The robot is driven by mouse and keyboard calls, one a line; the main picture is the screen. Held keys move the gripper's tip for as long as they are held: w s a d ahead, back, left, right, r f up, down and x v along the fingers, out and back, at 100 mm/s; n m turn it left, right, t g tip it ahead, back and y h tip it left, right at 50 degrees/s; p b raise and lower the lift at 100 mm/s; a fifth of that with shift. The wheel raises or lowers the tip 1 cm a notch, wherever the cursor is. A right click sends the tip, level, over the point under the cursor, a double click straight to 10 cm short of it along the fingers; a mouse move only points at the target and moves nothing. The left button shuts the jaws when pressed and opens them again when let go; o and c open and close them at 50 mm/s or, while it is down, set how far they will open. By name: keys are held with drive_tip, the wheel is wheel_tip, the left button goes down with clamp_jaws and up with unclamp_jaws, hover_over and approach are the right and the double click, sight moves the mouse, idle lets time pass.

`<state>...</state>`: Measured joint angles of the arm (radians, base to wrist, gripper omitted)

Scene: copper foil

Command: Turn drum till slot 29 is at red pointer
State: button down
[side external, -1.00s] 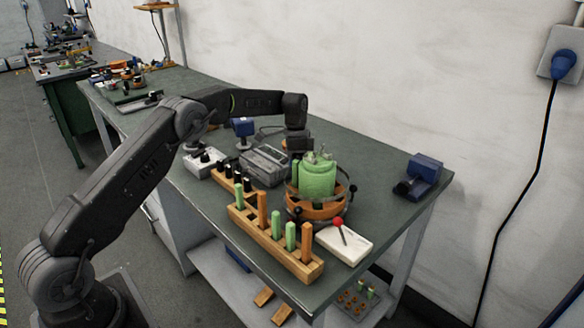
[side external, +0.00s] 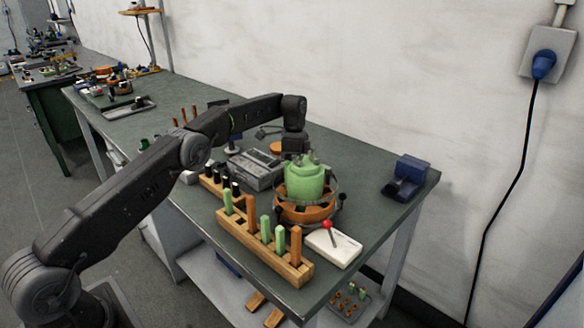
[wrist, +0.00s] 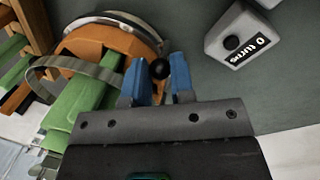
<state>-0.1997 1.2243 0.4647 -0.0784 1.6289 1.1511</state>
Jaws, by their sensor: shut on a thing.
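The drum is a green cylinder (side external: 305,187) on a round orange base (side external: 304,213) with a metal band and black ball knobs around it. In the wrist view the green part (wrist: 62,128) and orange base (wrist: 112,42) show at the left. My gripper (wrist: 157,80) has its blue fingers shut on a black ball knob (wrist: 158,69) at the base's edge. In the side view my gripper (side external: 294,150) is at the drum's far side, its fingertips hidden. The red-tipped pointer (side external: 328,225) stands on a white block (side external: 345,250) in front of the drum. Slot numbers are not readable.
A wooden rack (side external: 262,248) with green and orange pegs stands left of the drum. A grey box (side external: 254,168) is behind it. A blue device (side external: 407,178) sits at the right edge. A grey block labelled "0 turns" (wrist: 243,35) shows in the wrist view.

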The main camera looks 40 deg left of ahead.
drive_tip(key=shift+r, duration=0.15)
drive_tip(key=c, duration=1)
unclamp_jaws()
drive_tip(key=shift+r, duration=2.05)
drive_tip(key=s+a+r, duration=0.2)
drive_tip(key=a, duration=0.1)
drive_tip(key=s+a+r, duration=0.2)
drive_tip(key=a, duration=0.1)
drive_tip(key=s+a+r, duration=0.2)
drive_tip(key=s+a, duration=0.1)
drive_tip(key=shift+a+r, duration=0.15)
drive_tip(key=shift+r, duration=0.25)
